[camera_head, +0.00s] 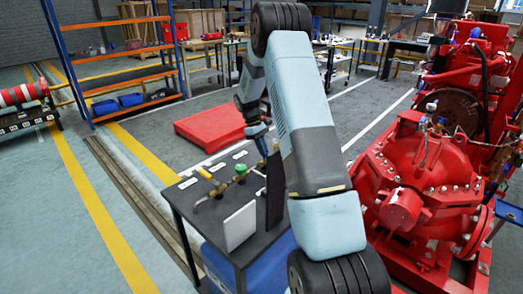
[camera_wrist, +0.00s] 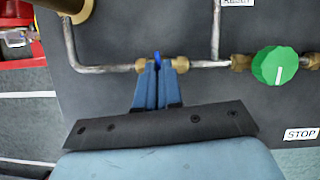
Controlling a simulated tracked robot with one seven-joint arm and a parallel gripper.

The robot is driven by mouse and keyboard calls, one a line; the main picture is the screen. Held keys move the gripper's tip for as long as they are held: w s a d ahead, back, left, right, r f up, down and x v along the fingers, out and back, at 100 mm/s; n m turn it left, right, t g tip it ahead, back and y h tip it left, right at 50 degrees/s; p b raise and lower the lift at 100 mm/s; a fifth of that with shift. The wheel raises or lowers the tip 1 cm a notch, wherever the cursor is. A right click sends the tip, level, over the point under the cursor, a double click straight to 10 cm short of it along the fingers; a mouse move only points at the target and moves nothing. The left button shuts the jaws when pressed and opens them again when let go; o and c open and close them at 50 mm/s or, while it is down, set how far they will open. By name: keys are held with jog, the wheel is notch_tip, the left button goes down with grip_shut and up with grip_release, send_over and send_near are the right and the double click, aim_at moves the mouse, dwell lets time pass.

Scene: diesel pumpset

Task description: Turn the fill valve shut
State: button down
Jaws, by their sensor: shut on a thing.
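A small blue valve handle (camera_wrist: 157,57) stands on the brass-fitted pipe in the wrist view, between two brass fittings. I take it for the fill valve, but no label for it shows. My gripper (camera_wrist: 159,72) is shut on this handle, with its blue fingers close together at the pipe. The fingers hide most of the handle, so its angle cannot be told. In the head view my gripper (camera_head: 263,148) is over the far side of the black bench (camera_head: 188,212), and the handle is hidden there.
A green round knob (camera_wrist: 275,66) sits on the pipe to the right, near a STOP label (camera_wrist: 301,134). A brass cylinder (camera_wrist: 68,8) is at upper left. A white panel (camera_head: 240,227) stands on the bench front. A red pump (camera_head: 425,180) is to the right.

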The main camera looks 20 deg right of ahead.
jog(key=shift+s+d+m, duration=0.15)
jog(key=shift+m, duration=0.45)
jog(key=shift+y, duration=0.3)
jog(key=c, duration=1.3)
grip_release()
jog(key=v, duration=1.3)
jog(key=shift+w+r, duration=0.2)
jog(key=shift+w, duration=0.3)
